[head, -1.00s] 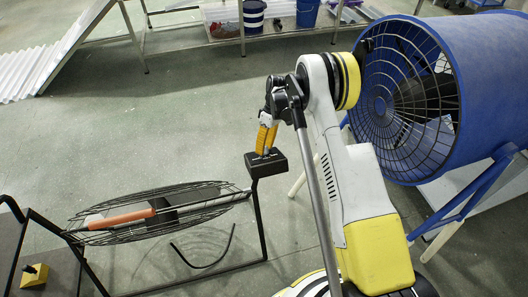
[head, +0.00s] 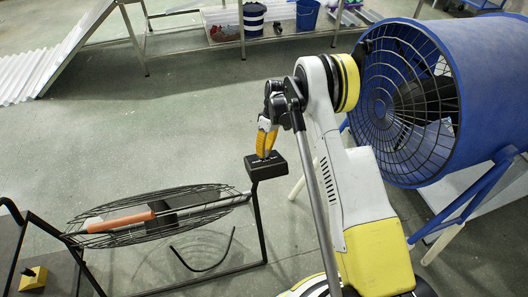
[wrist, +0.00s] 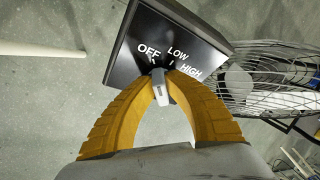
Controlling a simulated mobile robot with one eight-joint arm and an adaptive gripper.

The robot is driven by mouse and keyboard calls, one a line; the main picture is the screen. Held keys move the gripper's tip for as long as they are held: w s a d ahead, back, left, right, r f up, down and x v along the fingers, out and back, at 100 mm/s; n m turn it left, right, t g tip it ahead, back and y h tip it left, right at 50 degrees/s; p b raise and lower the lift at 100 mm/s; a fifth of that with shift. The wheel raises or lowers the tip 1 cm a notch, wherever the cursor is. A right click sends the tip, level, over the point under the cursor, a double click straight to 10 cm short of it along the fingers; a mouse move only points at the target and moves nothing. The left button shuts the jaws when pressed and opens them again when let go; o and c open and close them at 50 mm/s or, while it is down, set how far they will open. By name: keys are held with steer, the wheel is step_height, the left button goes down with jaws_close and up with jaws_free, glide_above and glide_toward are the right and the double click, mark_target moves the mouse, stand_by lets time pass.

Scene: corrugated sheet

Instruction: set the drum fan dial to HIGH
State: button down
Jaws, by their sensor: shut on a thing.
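The black dial box (head: 267,165) sits on top of a thin black post. In the wrist view its face (wrist: 135,55) reads OFF, LOW and HIGH from left to right. The small grey dial knob (wrist: 160,88) is between my yellow fingertips, and its tip points toward the OFF side. My gripper (head: 265,153) is shut on the knob, coming from above the box; it also shows in the wrist view (wrist: 163,82). The fingers hide part of the knob's sides.
A large blue drum fan (head: 482,85) stands at the right, close to my arm. A wire-caged fan (head: 150,215) in a black frame is at lower left, joined to the box's post. A bench (head: 240,40) stands at the back. Open floor lies between.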

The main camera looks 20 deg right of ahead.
steer(key=m, duration=0.2)
steer(key=m+h, duration=0.1)
steer(key=shift+a+m+t, duration=0.2)
steer(key=shift+m+t, duration=0.1)
steer(key=shift+m, duration=0.1)
steer(key=m+h, duration=0.2)
steer(key=m, duration=0.2)
steer(key=shift+a, duration=0.1)
steer(key=m+h+b, duration=0.1)
steer(key=m+h, duration=0.1)
steer(key=m, duration=0.2)
steer(key=shift+a+m, duration=0.15)
steer(key=shift+m, duration=0.25)
steer(key=shift+m+g+h+b, duration=0.3)
steer(key=shift+m+g+h, duration=0.1)
steer(key=shift+m, duration=1)
steer(key=c, duration=1.4)
jaws_free()
steer(key=shift+r, duration=0.1)
